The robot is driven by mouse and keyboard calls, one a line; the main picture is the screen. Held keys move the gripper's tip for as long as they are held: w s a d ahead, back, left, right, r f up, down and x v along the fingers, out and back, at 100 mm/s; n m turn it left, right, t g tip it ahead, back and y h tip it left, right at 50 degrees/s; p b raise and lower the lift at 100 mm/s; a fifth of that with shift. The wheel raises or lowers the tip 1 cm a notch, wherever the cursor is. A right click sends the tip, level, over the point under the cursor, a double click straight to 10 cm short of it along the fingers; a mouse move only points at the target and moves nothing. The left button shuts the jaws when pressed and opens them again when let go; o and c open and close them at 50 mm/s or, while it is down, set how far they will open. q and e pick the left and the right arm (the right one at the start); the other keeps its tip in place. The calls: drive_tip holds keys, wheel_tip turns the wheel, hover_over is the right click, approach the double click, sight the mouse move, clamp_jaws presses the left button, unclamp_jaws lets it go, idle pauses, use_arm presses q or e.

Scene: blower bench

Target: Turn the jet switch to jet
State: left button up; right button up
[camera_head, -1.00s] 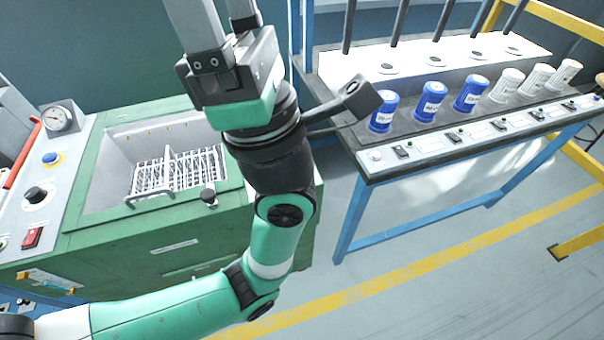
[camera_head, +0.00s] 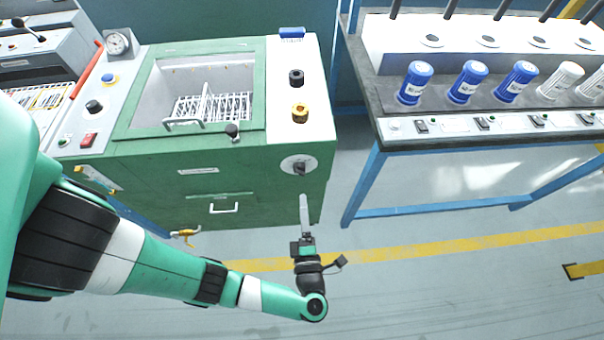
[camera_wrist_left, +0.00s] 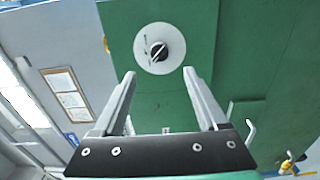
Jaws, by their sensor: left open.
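The jet switch (camera_head: 299,166) is a dark knob on a round pale plate on the front of the green machine, near its right edge. In the left wrist view the knob (camera_wrist_left: 158,52) sits at the plate's middle, with a light line across it. My left gripper (camera_head: 304,198) points at the machine front from just below and in front of the switch. In the left wrist view the left gripper (camera_wrist_left: 158,75) is open and empty, its two fingers apart, with the knob beyond and between the tips. The plate's markings are too small to read. My right gripper is not in view.
The green machine (camera_head: 160,150) has a drawer handle (camera_head: 224,209) and a yellow tap (camera_head: 184,235) on its front. A bench with blue bottles (camera_head: 467,82) stands at the right, across a floor gap.

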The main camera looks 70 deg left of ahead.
sight(300, 174)
use_arm(q)
drive_tip(key=b+x, duration=0.1)
drive_tip(key=x, duration=0.9)
drive_tip(key=shift+a, duration=0.25)
clamp_jaws()
